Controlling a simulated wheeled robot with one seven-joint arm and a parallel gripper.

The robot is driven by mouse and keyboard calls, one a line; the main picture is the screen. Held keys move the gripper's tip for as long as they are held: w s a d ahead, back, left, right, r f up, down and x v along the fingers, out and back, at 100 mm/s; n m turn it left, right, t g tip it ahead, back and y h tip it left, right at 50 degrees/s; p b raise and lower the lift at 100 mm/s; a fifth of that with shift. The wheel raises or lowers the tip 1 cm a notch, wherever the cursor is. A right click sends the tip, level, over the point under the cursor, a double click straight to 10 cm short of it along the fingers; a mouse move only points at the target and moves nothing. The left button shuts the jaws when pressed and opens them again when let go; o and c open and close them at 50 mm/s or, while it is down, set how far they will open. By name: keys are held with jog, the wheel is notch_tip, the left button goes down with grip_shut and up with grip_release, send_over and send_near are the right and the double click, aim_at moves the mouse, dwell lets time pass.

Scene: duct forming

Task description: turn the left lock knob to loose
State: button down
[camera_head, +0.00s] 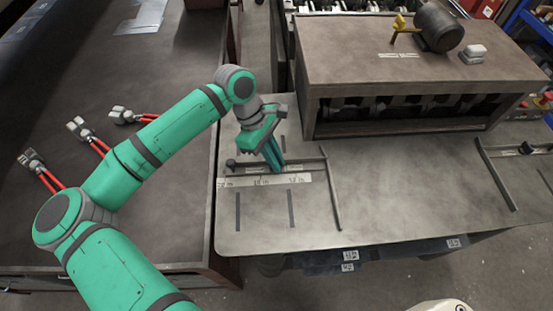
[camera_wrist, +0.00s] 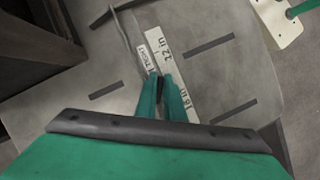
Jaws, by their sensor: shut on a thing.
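My gripper (camera_head: 277,168) points down at the left gauge on the machine's metal table, and its green fingers are shut. In the wrist view my gripper (camera_wrist: 161,82) has a narrow dark piece between its fingers, which I take to be the left lock knob; the fingers hide most of it. A small white label (camera_wrist: 142,59) lies beside the fingertips, its text hard to read. The white inch scale (camera_head: 290,180) runs just in front of the fingers, and it also shows in the wrist view (camera_wrist: 156,45). Whether the knob is at loose or tight cannot be told.
A thin fence bar (camera_head: 332,195) stands right of my gripper. A second bar (camera_head: 497,178) lies at the far right. The boxy machine housing (camera_head: 410,70) rises behind the gripper. The table (camera_head: 400,195) between the bars is clear. Red-handled tools (camera_head: 92,142) lie on the left bench.

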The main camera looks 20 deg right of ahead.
jog(key=shift+a+f, duration=0.1)
jog(key=shift+f, duration=0.05)
jog(key=c, duration=1.9)
grip_release()
jog(key=shift+o, duration=0.2)
jog(key=shift+w, duration=0.1)
